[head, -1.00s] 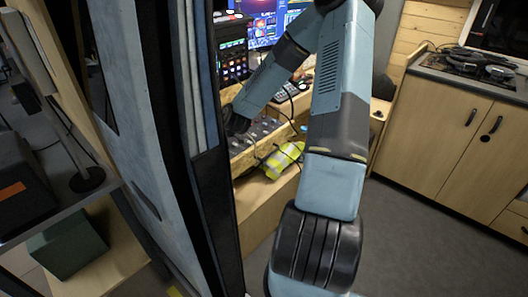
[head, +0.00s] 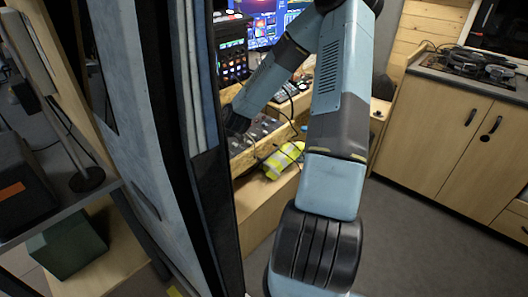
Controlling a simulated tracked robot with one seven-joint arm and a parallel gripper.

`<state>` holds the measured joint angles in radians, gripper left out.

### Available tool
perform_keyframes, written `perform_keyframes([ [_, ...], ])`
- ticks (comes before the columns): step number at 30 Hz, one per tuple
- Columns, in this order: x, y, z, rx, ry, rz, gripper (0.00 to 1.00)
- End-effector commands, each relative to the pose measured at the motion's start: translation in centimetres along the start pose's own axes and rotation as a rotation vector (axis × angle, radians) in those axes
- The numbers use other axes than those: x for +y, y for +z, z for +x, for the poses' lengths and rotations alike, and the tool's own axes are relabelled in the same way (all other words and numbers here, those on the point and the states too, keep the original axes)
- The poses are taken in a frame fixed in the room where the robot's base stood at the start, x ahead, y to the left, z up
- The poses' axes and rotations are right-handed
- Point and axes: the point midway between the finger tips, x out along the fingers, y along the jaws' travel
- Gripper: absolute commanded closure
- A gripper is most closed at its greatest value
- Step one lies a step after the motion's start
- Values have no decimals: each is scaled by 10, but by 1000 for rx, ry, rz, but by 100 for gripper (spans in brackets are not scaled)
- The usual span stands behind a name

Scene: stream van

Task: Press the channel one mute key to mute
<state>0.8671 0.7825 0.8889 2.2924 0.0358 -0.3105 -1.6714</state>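My arm reaches over the desk, and its dark far end (head: 236,121) is low at the left, beside the edge of the partition. The gripper fingers do not show; the arm and partition hide that area. A grey device with small knobs or keys (head: 268,127) lies on the desk just right of the arm's far end. An upright dark panel with lit coloured keys (head: 233,62) stands behind it. The channel one mute key cannot be picked out in this view.
A tall blue-grey partition (head: 150,130) stands close on the left. A yellow-green bundle (head: 284,160) lies at the desk's front edge. A lit monitor (head: 263,25) is at the back. Wooden cupboards (head: 450,130) with a hob (head: 475,65) stand right; grey floor (head: 430,240) there is clear.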

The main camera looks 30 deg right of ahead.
Motion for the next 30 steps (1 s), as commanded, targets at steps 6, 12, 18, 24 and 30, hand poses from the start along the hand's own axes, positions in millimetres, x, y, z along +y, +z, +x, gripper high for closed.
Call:
perform_keyframes([
  [6,0,0,0,0,0,0,100],
  [12,0,0,0,0,0,0,100],
  [18,-3,1,1,0,0,0,100],
  [24,-8,4,3,0,-1,0,100],
  [30,-8,4,3,0,-1,0,100],
])
